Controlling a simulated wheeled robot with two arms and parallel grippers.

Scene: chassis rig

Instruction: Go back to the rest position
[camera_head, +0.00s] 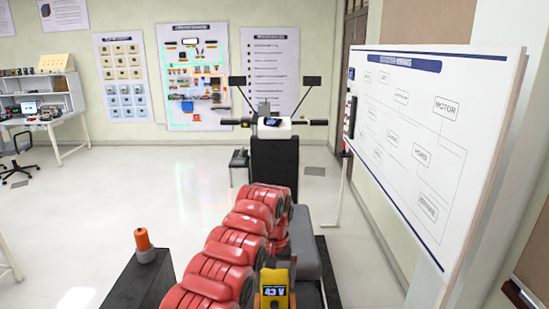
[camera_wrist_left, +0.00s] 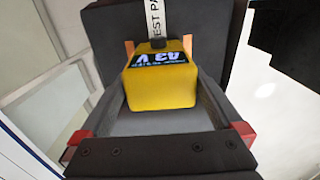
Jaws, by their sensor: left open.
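My left gripper (camera_wrist_left: 158,48) is open in the left wrist view, with one finger on each side of a yellow meter (camera_wrist_left: 160,88). Its dark fingers have orange at the far ends. My red left arm (camera_head: 225,255) reaches up from the bottom. I cannot tell whether the fingers touch the meter. My right gripper is not in view.
A dark block with an orange-topped item (camera_head: 143,245) stands left of my arm. A dark stand with a handlebar-like top (camera_head: 272,150) is ahead. A whiteboard (camera_head: 440,130) borders the right side. Open floor (camera_head: 130,195) lies to the left, with a desk (camera_head: 45,120) farther back.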

